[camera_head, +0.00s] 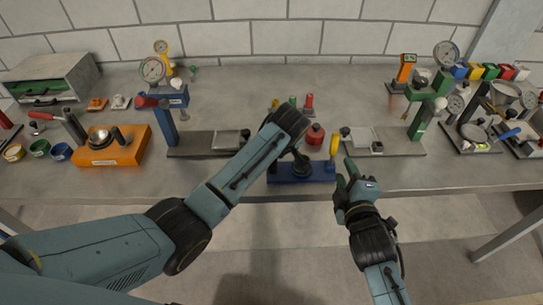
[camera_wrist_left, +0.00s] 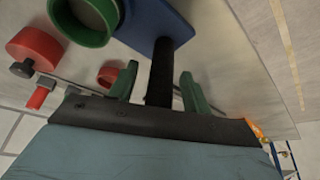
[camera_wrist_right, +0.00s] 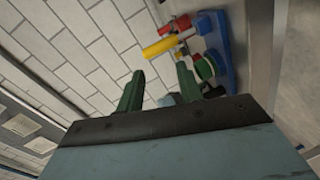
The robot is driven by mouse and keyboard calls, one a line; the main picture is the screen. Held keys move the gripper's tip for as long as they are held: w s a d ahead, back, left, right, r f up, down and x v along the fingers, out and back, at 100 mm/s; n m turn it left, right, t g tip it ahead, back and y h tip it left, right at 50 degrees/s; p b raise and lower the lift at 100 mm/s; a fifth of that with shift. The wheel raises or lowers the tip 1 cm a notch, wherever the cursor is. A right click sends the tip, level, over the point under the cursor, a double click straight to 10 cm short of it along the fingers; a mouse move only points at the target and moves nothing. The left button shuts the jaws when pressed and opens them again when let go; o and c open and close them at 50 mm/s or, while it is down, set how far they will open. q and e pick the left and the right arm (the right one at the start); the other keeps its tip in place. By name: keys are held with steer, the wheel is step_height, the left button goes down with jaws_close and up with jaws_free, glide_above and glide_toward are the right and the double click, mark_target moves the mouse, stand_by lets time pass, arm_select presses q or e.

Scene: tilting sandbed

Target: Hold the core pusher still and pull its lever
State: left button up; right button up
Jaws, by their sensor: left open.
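The core pusher (camera_head: 318,178) appears to be the blue-based device at the bench's front edge, with a yellow part (camera_head: 334,145) at its right end. My left arm hides part of it. In the left wrist view its blue plate (camera_wrist_left: 150,18) carries a black bar (camera_wrist_left: 160,75), which stands between the open fingers of my left gripper (camera_wrist_left: 159,82). I cannot tell whether they touch it, or whether this bar is the lever. My right gripper (camera_head: 346,175) is open and empty, in front of the bench, right of the device. The device also shows in the right wrist view (camera_wrist_right: 222,45), beyond the fingers.
A red pot-like piece (camera_head: 315,137) stands behind the device. Flat plates with fixtures lie left (camera_head: 190,150) and right (camera_head: 400,148) of it. An orange box (camera_head: 105,155) stands at left. Gauges and pans crowd the right end. The floor before the bench is clear.

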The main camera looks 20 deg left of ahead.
arm_select(q)
jaws_close()
arm_select(e)
steer(key=shift+o, duration=0.5)
steer(key=shift+w+d, duration=0.1)
steer(key=shift+w, duration=0.25)
steer(key=m+g+h, duration=0.2)
steer(key=m+g, duration=1)
steer(key=m, duration=0.1)
glide_toward(337, 140)
steer(key=x, duration=1.1)
steer(key=shift+w+f, duration=0.15)
steer(key=shift+f, duration=0.2)
steer(key=shift+c, duration=0.3)
